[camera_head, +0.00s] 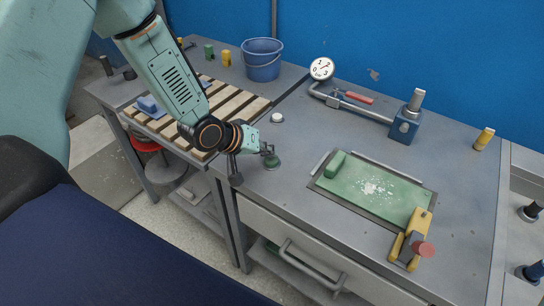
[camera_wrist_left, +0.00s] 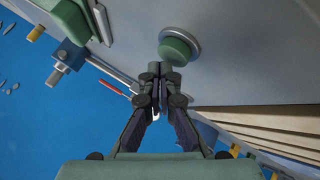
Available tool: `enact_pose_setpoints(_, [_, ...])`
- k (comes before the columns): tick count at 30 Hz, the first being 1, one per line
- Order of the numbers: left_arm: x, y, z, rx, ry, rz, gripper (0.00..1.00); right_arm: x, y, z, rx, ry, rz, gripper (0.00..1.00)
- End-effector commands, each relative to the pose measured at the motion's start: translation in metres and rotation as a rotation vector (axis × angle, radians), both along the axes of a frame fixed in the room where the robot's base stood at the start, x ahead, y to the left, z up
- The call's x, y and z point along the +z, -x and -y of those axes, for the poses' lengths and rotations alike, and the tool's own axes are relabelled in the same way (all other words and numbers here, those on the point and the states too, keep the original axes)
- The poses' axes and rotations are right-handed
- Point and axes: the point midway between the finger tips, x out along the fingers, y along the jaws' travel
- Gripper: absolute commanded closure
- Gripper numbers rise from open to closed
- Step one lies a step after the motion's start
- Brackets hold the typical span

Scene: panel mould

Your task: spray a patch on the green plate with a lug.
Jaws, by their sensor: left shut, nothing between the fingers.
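The green plate (camera_head: 350,192) lies flat on the grey bench in the head view, with a pale, speckled white patch (camera_head: 376,188) near its middle. A raised green lug (camera_head: 335,164) stands at its upper left corner. Part of the plate shows in the left wrist view (camera_wrist_left: 70,22). My left gripper (camera_head: 268,150) is shut and empty, left of the plate, just above a small round green piece (camera_head: 272,164). That piece shows with a grey ring in the wrist view (camera_wrist_left: 178,50). My right gripper is not in view.
A white round piece (camera_head: 277,118) and a dial gauge (camera_head: 321,68) lie behind the gripper. A blue vice-like tool (camera_head: 404,126) stands behind the plate. A slatted wooden rack (camera_head: 232,108) and blue bucket (camera_head: 262,60) are at the left. The bench between gripper and plate is clear.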

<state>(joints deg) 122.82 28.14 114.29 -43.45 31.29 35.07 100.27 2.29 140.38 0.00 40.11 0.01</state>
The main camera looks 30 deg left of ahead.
Motion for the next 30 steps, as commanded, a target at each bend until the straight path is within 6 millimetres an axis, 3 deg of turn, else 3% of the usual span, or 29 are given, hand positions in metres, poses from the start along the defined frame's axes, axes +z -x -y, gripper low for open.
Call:
enact_pose_setpoints(5, [0.003, 0.0, 0.0, 0.001, 0.0, 0.001, 1.0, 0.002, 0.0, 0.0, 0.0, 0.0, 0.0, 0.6])
enact_pose_setpoints(24, [0.057, 0.0, 0.0, 0.0, 0.0, 0.0, 1.0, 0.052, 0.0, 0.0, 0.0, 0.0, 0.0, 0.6])
enact_pose_setpoints(30, [0.061, 0.0, 0.0, 0.0, 0.0, 0.0, 1.0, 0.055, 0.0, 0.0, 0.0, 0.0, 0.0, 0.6])
